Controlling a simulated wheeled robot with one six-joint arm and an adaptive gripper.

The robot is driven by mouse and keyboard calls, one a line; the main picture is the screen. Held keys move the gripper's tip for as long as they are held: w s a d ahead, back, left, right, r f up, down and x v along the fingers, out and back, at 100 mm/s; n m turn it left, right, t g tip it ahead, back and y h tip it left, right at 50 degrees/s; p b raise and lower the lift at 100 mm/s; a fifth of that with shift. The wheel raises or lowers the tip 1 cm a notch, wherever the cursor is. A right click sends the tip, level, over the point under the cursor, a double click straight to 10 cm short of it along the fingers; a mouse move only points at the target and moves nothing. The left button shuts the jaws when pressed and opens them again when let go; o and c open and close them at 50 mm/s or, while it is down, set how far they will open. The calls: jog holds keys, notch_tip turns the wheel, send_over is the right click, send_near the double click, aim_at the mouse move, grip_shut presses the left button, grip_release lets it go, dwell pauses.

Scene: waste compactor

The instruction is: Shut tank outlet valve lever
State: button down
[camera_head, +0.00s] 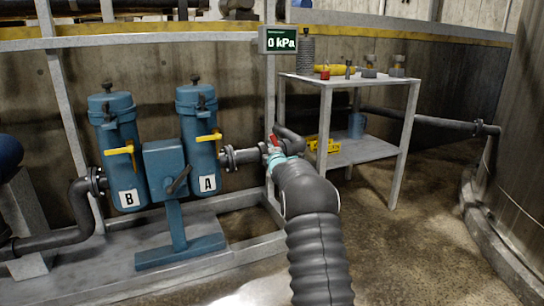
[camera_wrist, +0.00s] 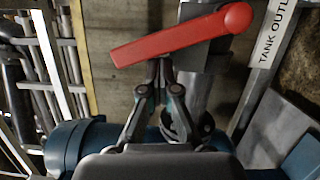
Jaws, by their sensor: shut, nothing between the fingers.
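The red valve lever (camera_wrist: 185,35) crosses the upper part of the wrist view. It slants from its lower left end up to a round red hub at the right. A white label strip (camera_wrist: 272,35) reading "TANK OUTL", cut off by the frame edge, is to its right. My gripper (camera_wrist: 161,70) is shut and empty, with its fingertips at the lever's lower edge; I cannot tell whether they touch it. In the head view the lever (camera_head: 273,139) shows small and red just beyond the end of my arm, which hides most of the valve and my fingers.
Two blue filter canisters marked B (camera_head: 118,150) and A (camera_head: 200,140) stand left of my arm. A metal shelf table (camera_head: 345,83) with small parts stands behind right. A display (camera_head: 278,40) reads 0 kPa. A large tank (camera_head: 525,160) is far right; floor before it is clear.

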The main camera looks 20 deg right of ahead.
jog(key=shift+d+r+m, duration=0.6)
jog(key=shift+d+m, duration=0.15)
jog(key=shift+m, duration=0.15)
jog(key=shift+d+r, duration=0.2)
jog(key=shift+d, duration=0.3)
jog(key=shift+d+r, duration=0.2)
jog(key=shift+d, duration=0.25)
jog(key=shift+b, duration=0.3)
jog(key=s+a+b, duration=0.1)
jog(key=s+a, duration=0.5)
jog(key=s, duration=0.3)
jog(key=shift+s+a, duration=0.25)
jog(key=shift+s, duration=0.1)
